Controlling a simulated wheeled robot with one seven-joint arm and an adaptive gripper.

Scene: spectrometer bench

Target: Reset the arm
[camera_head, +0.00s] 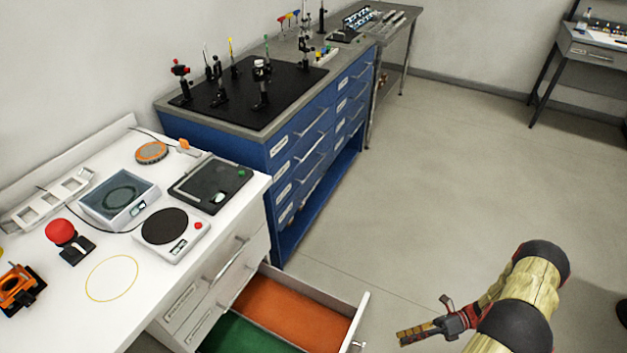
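My arm comes in at the lower right, over the floor, with pale yellow links and black joints. My gripper (432,322) is at its end, to the right of the open drawer (361,318) and apart from it. It is small in the picture and seen from an angle that does not show whether its fingers are open or shut. A patterned orange-yellow part points left from it; I cannot tell whether this is a finger or a held thing.
The open drawer has orange and green floor sections and juts from the white bench (60,315). The bench holds scales, a red-knobbed device (62,232) and a yellow ring (111,278). A blue cabinet (290,170) stands behind.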

